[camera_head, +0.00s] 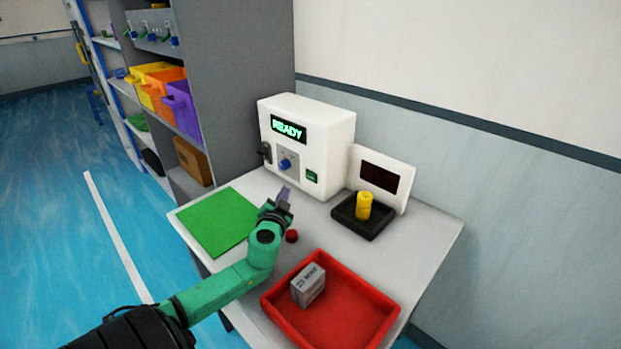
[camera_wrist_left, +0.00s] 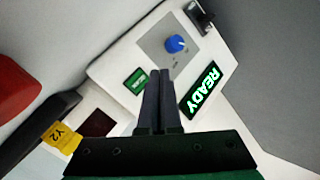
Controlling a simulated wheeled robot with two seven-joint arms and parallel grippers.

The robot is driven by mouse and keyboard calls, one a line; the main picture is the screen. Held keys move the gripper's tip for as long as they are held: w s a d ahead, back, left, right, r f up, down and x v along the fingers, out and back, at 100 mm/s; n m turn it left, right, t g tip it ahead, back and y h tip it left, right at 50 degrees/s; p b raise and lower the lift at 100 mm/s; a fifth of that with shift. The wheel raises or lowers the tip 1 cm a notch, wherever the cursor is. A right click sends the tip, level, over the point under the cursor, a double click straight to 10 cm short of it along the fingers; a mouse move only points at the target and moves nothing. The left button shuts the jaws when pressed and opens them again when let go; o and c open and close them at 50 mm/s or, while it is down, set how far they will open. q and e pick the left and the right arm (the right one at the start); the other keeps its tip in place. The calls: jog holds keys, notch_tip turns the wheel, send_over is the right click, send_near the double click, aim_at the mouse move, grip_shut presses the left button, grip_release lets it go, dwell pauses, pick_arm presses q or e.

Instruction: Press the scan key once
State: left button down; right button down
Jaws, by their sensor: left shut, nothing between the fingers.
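A white machine (camera_head: 330,125) stands at the back of the table, with a lit display (camera_head: 288,129) reading READY. A small green key (camera_head: 312,177) sits low on its front, right of a blue knob (camera_head: 285,164); its label is too small to read. The key (camera_wrist_left: 135,81) also shows in the left wrist view, just left of the fingertips. My left gripper (camera_head: 284,192) is shut and empty, in front of the machine and left of the key in the head view. In the wrist view its fingers (camera_wrist_left: 160,75) point at the panel, apparently apart from the key.
A black holder (camera_head: 362,228) with a yellow cylinder (camera_head: 364,205) stands right of the machine, before a dark-screened panel (camera_head: 380,177). A red tray (camera_head: 375,318) holds a grey box (camera_head: 308,286). A green mat (camera_head: 217,222) lies left; a red knob (camera_head: 291,236) sits near my gripper.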

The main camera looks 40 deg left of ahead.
pick_arm(q)
jog(key=b, duration=0.1)
send_near(306, 175)
jog(key=w+a, duration=0.2)
jog(key=a, duration=0.1)
jog(key=shift+w+a+f, duration=0.2)
jog(key=shift+w+f, duration=0.2)
jog(key=shift+w+d+r+b, duration=0.1)
jog(key=shift+w+b, duration=0.2)
jog(key=shift+w, duration=0.2)
dwell(0.4)
jog(key=shift+w, duration=0.1)
dwell(0.5)
jog(key=shift+w, duration=0.15)
jog(key=shift+w+b, duration=0.2)
jog(key=shift+b, duration=0.1)
